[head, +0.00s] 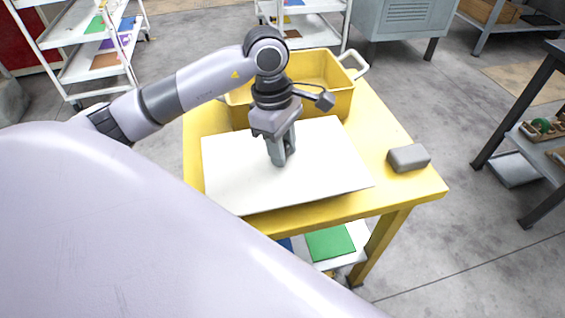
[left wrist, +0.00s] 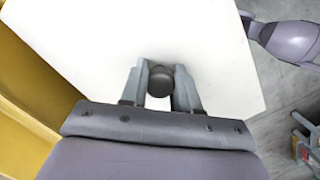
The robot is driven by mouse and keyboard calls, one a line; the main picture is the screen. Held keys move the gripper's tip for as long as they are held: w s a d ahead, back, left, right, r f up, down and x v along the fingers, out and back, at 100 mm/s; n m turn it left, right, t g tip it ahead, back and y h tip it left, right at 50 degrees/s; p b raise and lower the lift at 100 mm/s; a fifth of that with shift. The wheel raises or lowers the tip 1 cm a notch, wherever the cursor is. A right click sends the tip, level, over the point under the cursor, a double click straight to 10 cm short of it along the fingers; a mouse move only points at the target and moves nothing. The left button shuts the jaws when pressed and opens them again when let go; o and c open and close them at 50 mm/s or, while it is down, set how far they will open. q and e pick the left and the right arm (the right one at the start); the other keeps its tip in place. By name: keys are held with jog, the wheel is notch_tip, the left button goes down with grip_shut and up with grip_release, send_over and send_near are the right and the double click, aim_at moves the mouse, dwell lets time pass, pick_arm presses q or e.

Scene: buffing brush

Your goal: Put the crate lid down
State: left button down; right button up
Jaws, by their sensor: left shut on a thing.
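The crate lid (head: 325,165) is a flat white panel over the yellow table, in front of the yellow crate. It also fills much of the left wrist view (left wrist: 100,45). My left gripper (head: 281,160) points down at the middle of the lid and is shut on the lid's dark round knob (left wrist: 161,80). The lid looks close to the table top; I cannot tell whether it touches it. The open yellow crate (head: 340,103) stands behind the lid, partly hidden by my left arm. My right gripper is not in view.
A grey block-shaped brush (head: 408,157) lies on the yellow table (head: 425,185), right of the lid. A green item (head: 330,242) lies on the shelf below. White shelf carts (head: 85,60) stand behind left, and a dark bench (head: 520,110) stands at right.

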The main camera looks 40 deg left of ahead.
pick_arm(q)
jog(key=shift+f, duration=2.2)
jog(key=shift+f+b, duration=0.1)
jog(key=shift+b, duration=0.25)
jog(key=c, duration=0.8)
grip_release()
jog(key=shift+r, duration=0.45)
jog(key=r, duration=0.3)
jog(key=a+r+p, duration=0.1)
jog(key=r, duration=0.3)
jog(key=a+r, duration=0.1)
jog(key=r, duration=0.3)
jog(key=shift+r, duration=0.1)
jog(key=shift+s+d, duration=0.1)
